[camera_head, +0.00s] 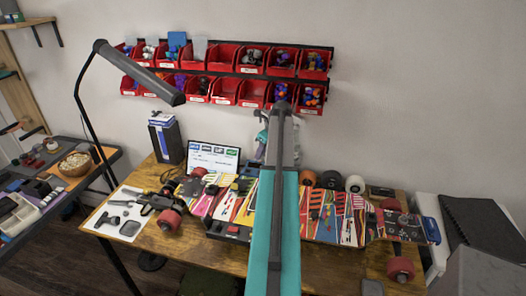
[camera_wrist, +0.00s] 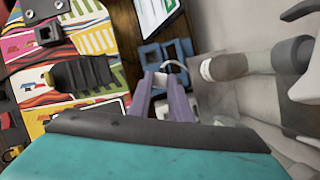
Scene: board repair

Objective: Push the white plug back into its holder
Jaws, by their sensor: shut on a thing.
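In the wrist view, my gripper (camera_wrist: 160,84) has its two purple-grey fingers closed around a small white piece, likely the white plug (camera_wrist: 160,80). The fingers cover most of it, and a thin white curved strand shows just beyond. Blue square frames (camera_wrist: 178,49) lie just past the fingertips; I cannot tell whether one is the plug's holder, or whether the plug touches them. In the head view, my arm hides the gripper and the plug.
A colourful skateboard deck (camera_head: 335,216) with wheels and tools lies across the wooden workbench (camera_head: 150,238). Red bins (camera_head: 223,92) hang on the wall behind. A black lamp (camera_head: 140,72) reaches over the left side. A small display (camera_head: 213,157) stands at the back.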

